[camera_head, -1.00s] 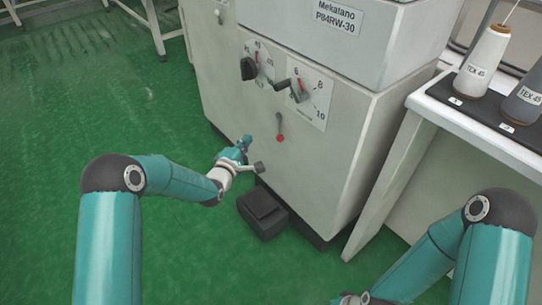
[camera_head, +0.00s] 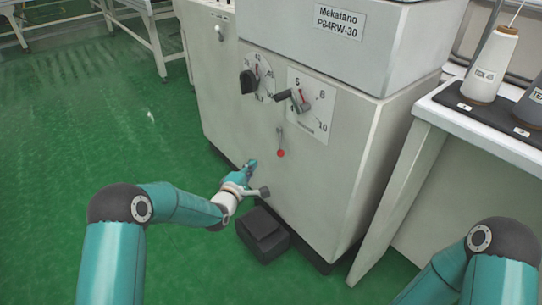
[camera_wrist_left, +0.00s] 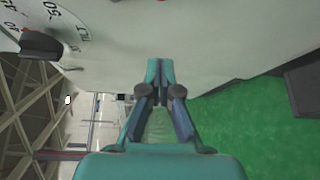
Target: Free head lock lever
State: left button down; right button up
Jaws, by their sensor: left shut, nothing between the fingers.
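A thin grey lever (camera_head: 279,138) with a red ball (camera_head: 281,153) at its lower end hangs on the front of the pale machine (camera_head: 330,190). It points down; I cannot tell if this is the head lock lever. My left gripper (camera_head: 252,164) is to the left of the red ball and slightly lower, apart from it, close to the machine front. My right gripper is out of view; only part of that arm shows.
Above are a dial with a black knob (camera_head: 248,82) and a numbered plate with a grey crank handle (camera_head: 294,97). A black pedal box (camera_head: 263,234) stands on the floor below. A white table (camera_head: 480,135) with thread cones is at right. Green floor at left is open.

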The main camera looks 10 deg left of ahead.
pick_arm(q)
jog(key=b+x, duration=0.2)
jog(key=x, duration=0.7)
jog(key=shift+s+d+r+b, duration=0.2)
jog(key=shift+s+d, duration=0.4)
jog(key=shift+d, duration=0.2)
jog(key=shift+s+d+r+b, duration=0.15)
jog(key=shift+s+d+r, duration=0.1)
jog(key=shift+s+d, duration=0.45)
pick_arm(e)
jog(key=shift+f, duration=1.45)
